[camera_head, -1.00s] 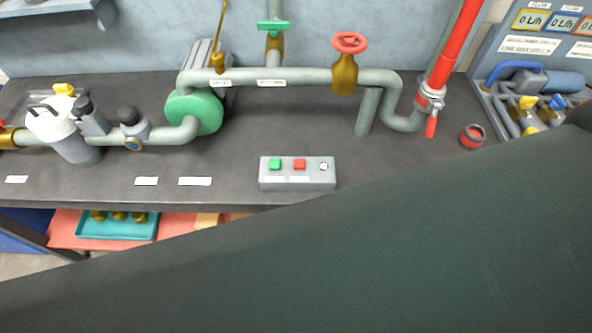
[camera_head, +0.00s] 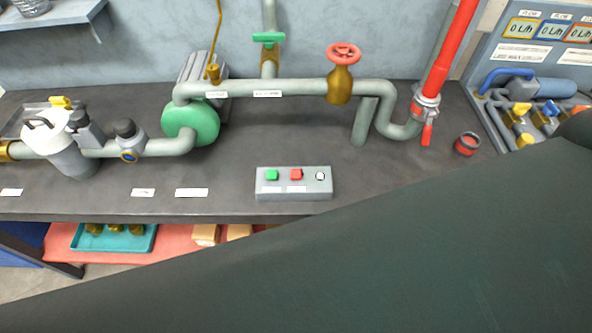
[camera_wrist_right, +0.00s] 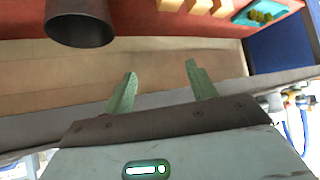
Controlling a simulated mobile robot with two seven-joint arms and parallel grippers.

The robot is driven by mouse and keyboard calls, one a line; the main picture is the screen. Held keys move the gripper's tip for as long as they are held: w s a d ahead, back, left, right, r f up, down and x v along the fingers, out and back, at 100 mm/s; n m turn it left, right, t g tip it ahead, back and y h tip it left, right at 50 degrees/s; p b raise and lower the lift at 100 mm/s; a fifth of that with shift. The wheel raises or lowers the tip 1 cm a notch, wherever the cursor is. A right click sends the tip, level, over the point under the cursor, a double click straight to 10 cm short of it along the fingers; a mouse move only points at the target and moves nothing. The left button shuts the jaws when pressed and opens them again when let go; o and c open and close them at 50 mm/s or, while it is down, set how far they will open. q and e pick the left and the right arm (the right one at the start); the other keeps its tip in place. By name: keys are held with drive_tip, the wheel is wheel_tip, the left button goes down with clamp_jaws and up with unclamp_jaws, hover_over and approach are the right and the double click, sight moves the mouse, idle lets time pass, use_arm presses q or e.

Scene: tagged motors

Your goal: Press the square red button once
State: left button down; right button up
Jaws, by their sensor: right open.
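The square red button (camera_head: 296,174) sits in the middle of a grey control box (camera_head: 293,190) on the dark bench. A green button (camera_head: 272,175) is to its left and a round white one (camera_head: 320,176) to its right. My right gripper (camera_wrist_right: 160,75) shows in the right wrist view with its two green fingers apart and nothing between them. It points over a tan floor, with no button in that view. My left gripper is not in view.
Pipes with a red-wheel valve (camera_head: 342,75) and a green pump (camera_head: 191,121) stand behind the box. Below the bench, a red shelf (camera_head: 175,241) holds a teal tray (camera_head: 90,243). Bench around the box is clear.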

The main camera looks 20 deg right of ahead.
clamp_jaws()
idle(1.3)
